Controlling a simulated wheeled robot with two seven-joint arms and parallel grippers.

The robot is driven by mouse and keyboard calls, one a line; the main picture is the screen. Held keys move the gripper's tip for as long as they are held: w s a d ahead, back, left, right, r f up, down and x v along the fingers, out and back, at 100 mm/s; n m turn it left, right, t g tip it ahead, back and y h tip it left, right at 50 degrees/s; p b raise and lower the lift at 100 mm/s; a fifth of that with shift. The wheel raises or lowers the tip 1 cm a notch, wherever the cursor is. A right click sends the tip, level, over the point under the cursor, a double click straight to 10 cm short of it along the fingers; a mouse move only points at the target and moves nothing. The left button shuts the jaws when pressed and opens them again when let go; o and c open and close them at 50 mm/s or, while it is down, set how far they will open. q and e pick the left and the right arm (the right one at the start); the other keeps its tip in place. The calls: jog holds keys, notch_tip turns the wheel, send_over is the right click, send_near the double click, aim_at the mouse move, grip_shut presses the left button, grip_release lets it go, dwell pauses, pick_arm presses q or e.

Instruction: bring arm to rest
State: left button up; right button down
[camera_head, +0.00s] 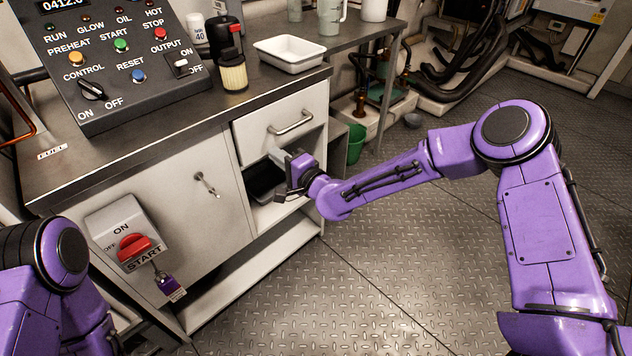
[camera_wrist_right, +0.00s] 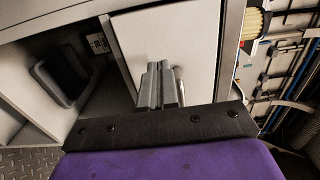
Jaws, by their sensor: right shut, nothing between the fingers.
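My right arm (camera_head: 395,172), purple, reaches from the right to the cabinet. Its gripper (camera_head: 280,157) is at the open compartment below the drawer (camera_head: 275,122). In the right wrist view the two grey fingers (camera_wrist_right: 160,80) are together with nothing between them. They show in front of the white drawer front (camera_wrist_right: 185,45), beside its handle (camera_wrist_right: 180,85); I cannot tell whether they touch it. My left arm (camera_head: 60,265) shows only in part at the lower left, and its gripper is out of view.
A black tray (camera_head: 266,182) lies in the compartment; it also shows in the right wrist view (camera_wrist_right: 62,76). The worktop bears a control panel (camera_head: 120,60), a white tray (camera_head: 290,58) and a filter (camera_head: 233,75). A red switch (camera_head: 134,246) is on the cabinet front.

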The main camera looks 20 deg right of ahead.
jog(key=s+d+f+n+g+h+p, duration=0.1)
jog(key=s+d+f+g+h+p, duration=0.2)
jog(key=s+f, duration=0.45)
jog(key=s+d+f+n+g+h+p, duration=0.15)
jog(key=s+d+f, duration=0.3)
jog(key=s, duration=0.55)
jog(key=s+d+f+n+g+h+p, duration=0.1)
jog(key=s+d+f+g+h, duration=0.2)
jog(key=s+d+f, duration=0.4)
jog(key=s+d+r+n+g+h+p, duration=0.1)
jog(key=s+d+g+h+p, duration=0.1)
jog(key=s, duration=0.7)
jog(key=s+d+r+n+g+h+p, duration=0.1)
jog(key=s+d+g+h+p, duration=0.1)
jog(key=s+d, duration=0.4)
jog(key=s+g+p, duration=0.1)
jog(key=s+p, duration=0.1)
jog(key=s, duration=0.2)
jog(key=shift+r, duration=0.1)
